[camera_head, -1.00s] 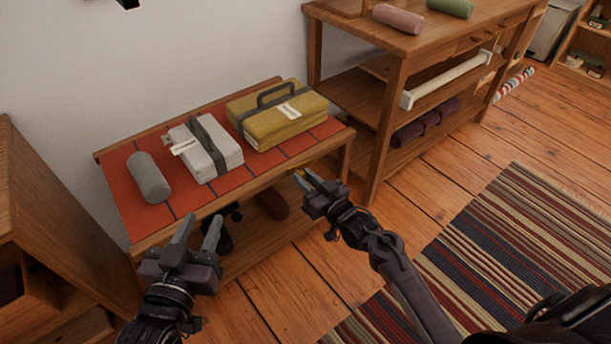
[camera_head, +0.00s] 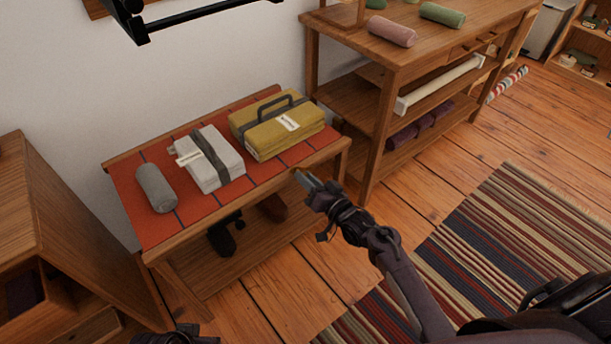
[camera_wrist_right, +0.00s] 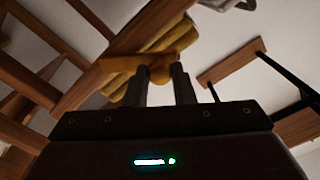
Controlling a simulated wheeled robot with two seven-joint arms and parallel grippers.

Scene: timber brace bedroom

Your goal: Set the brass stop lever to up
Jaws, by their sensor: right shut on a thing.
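My right gripper (camera_head: 308,180) is at the front edge of the red-topped table, towards its right end. In the right wrist view its two fingers (camera_wrist_right: 165,88) are shut on a small brass-yellow piece (camera_wrist_right: 160,73), which appears to be the brass stop lever. In the head view a small brownish bit (camera_head: 297,173) shows just past the fingertips; the rest of the lever is hidden, and I cannot tell its setting. Only a dark part of my left arm (camera_head: 175,337) shows at the bottom edge; its fingers are out of view.
The table (camera_head: 200,225) holds a grey roll (camera_head: 156,188), a white strapped bundle (camera_head: 212,160) and a mustard bundle (camera_head: 278,127). A wooden shelf unit (camera_head: 385,110) stands close on the right. A black wall rail (camera_head: 190,18) hangs above. Floor and striped rug (camera_head: 510,240) are clear in front.

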